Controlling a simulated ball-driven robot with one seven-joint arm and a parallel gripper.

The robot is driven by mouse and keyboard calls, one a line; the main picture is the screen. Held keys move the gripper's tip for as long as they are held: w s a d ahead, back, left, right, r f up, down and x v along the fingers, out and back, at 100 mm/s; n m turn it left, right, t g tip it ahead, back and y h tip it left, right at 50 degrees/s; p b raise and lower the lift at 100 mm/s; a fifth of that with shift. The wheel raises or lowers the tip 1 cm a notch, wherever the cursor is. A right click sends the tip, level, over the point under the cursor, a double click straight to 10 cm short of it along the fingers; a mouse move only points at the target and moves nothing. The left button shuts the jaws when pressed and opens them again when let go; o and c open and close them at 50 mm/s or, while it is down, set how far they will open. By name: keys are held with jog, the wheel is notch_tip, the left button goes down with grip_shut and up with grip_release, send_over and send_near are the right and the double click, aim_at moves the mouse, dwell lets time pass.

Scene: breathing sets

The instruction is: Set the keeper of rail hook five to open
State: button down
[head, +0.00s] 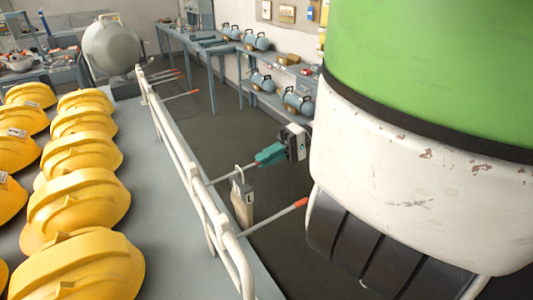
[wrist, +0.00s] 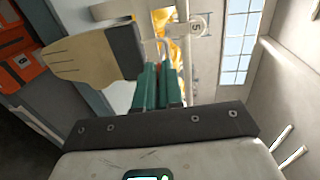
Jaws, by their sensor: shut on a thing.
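The white rail (head: 196,188) runs along the edge of a grey bench and carries several rod hooks. A round label with a 5 (wrist: 198,26) shows by the rail in the wrist view, just beyond my fingers. My gripper (head: 262,158), with teal fingers, is at the outer end of hook five's rod (head: 222,178). The fingers also show in the wrist view (wrist: 158,72), close together on the hook's end. The keeper is mostly hidden between them, so its setting cannot be told. A grey-beige block (head: 242,203) marked L hangs beside that rod, nearer the head camera.
A neighbouring hook with a red tip (head: 300,203) sticks out nearer me. More red-tipped hooks (head: 168,77) are farther along. Yellow helmets (head: 80,205) fill the bench left of the rail.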

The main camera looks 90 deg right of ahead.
jog(key=shift+f+t+y, duration=0.2)
jog(key=shift+t+y, duration=0.1)
jog(key=shift+t, duration=0.2)
jog(key=c, duration=1.3)
grip_release()
jog(key=shift+o, duration=0.2)
jog(key=shift+s+d, duration=0.1)
jog(key=shift+s, duration=0.05)
jog(key=b+v, duration=0.5)
jog(key=v, duration=0.5)
jog(key=shift+s, duration=0.2)
jog(key=shift+d, duration=0.1)
